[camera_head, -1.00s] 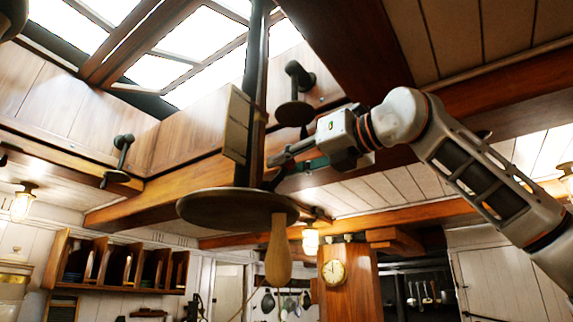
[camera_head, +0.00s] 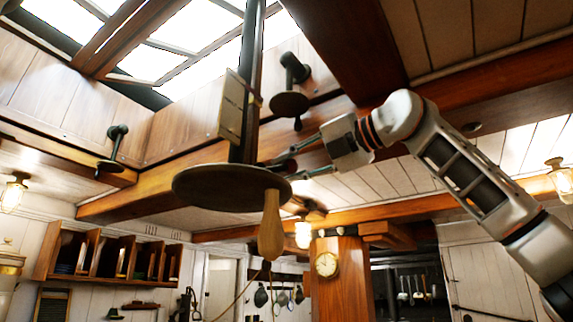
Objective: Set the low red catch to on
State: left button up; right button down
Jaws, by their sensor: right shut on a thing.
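I cannot make out a red catch in this view. My right gripper (camera_head: 287,164) reaches in from the right to just behind the dark round plate (camera_head: 215,187) on the hanging pole. Its two fingers show beside the pole, partly hidden by the plate's far edge. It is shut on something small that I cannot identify. A pale flat panel (camera_head: 240,108) is fixed on the pole above the plate. A wooden handle (camera_head: 271,228) hangs under the plate's right side. My left gripper is not in view.
A wooden beam (camera_head: 150,195) runs behind the pole. Dark wall fittings with round discs stick out at the right (camera_head: 290,103) and left (camera_head: 112,166). A skylight (camera_head: 190,50) is above. A clock (camera_head: 326,264) and a pigeonhole shelf (camera_head: 110,257) are farther back.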

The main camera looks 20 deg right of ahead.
jog(key=f+m, duration=0.1)
jog(key=m+b, duration=0.1)
jog(key=shift+w+d+f+m, duration=0.15)
jog(key=shift+d+f+m, duration=0.05)
jog(key=shift+f+m, duration=0.2)
jog(key=shift+f+m+g+y+b, duration=0.3)
jog(key=shift+f+m+b, duration=0.15)
jog(key=shift+m, duration=0.45)
jog(key=c, duration=1.7)
grip_release()
jog(key=v, duration=1.2)
